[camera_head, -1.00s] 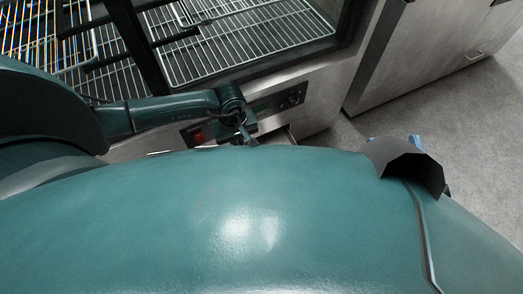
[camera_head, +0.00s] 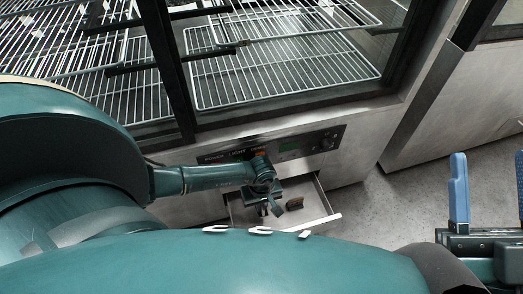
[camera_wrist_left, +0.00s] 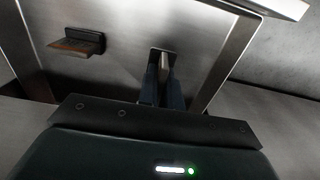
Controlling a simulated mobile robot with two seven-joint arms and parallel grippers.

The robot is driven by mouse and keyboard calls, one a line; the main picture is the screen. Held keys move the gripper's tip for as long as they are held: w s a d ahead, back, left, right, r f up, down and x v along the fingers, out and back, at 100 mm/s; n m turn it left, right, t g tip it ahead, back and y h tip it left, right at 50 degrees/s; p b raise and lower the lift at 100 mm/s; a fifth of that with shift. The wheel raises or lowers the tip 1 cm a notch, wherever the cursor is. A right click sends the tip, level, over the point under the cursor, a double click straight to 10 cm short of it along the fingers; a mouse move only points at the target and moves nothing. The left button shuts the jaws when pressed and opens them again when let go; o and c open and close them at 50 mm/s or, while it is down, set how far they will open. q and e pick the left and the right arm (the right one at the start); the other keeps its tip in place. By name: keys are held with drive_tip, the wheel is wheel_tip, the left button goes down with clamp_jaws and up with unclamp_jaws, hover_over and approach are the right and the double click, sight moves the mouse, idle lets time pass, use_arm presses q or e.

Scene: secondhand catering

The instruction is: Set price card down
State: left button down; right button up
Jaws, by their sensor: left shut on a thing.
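My left gripper (camera_head: 268,208) reaches down into an open metal drawer (camera_head: 318,196) under a glass-fronted cabinet. In the left wrist view its two blue fingers (camera_wrist_left: 162,92) are shut on a small thin upright piece, the price card (camera_wrist_left: 164,62), seen nearly edge-on above the drawer floor. Whether the card touches the floor I cannot tell. A second small brown and black piece (camera_wrist_left: 78,43) stands in the drawer to the left of the fingers; it also shows in the head view (camera_head: 294,203). My right gripper (camera_head: 489,190) is at the lower right, open and empty, its fingers wide apart.
The cabinet with wire racks (camera_head: 280,70) stands above the drawer, with a control panel (camera_head: 290,146) between. A steel cabinet (camera_head: 440,110) stands to the right. Grey floor (camera_head: 400,200) is clear between it and my right gripper.

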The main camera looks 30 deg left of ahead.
use_arm(q)
wheel_tip(320, 180, down, 4)
drive_tip(key=shift+f+b, duration=0.1)
drive_tip(key=shift+b, duration=0.9)
use_arm(e)
drive_tip(key=r+n+y, duration=0.1)
drive_tip(key=y, duration=0.1)
drive_tip(key=r+n+y, duration=0.1)
drive_tip(key=n, duration=0.1)
drive_tip(key=shift+s+d+r+n+y, duration=0.1)
drive_tip(key=shift+s+r+n+y, duration=0.2)
drive_tip(key=shift+s+r+y, duration=0.1)
use_arm(q)
drive_tip(key=c, duration=1.6)
unclamp_jaws()
drive_tip(key=shift+o, duration=0.2)
wheel_tip(320, 180, up, 5)
drive_tip(key=p, duration=0.3)
wheel_tip(320, 180, up, 6)
drive_tip(key=p, duration=0.3)
drive_tip(key=shift+r+p, duration=0.35)
drive_tip(key=shift+r, duration=0.25)
use_arm(e)
wheel_tip(320, 180, down, 8)
drive_tip(key=m+g+h, duration=0.2)
drive_tip(key=m+h, duration=0.5)
drive_tip(key=m, duration=0.1)
drive_tip(key=shift+s+a+h, duration=0.2)
drive_tip(key=shift+a+h, duration=0.2)
